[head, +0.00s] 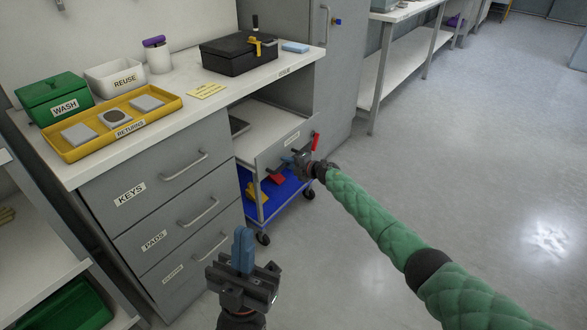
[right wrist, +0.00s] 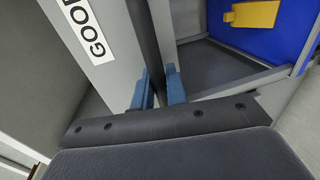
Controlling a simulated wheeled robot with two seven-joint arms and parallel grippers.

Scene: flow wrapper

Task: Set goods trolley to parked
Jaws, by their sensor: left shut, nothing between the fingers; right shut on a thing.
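The goods trolley (head: 270,158) stands in the bay under the counter. It has a grey labelled front panel, a blue lower deck (head: 288,193) and dark casters. A label starting "GOO" (right wrist: 88,25) shows on the panel in the right wrist view. My right gripper (head: 292,161) is at the panel's right part. A red lever (head: 316,141) stands up just beyond this gripper. My left gripper (head: 243,250) is shut and empty, before the drawers, apart from the trolley.
Drawers labelled KEYS (head: 129,195) and PADS (head: 154,240) are left of the trolley. The counter holds a yellow returns tray (head: 180,103), a green wash box (head: 52,98) and a black box (head: 238,55). A grey cabinet (head: 345,75) stands behind right. The floor at right is clear.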

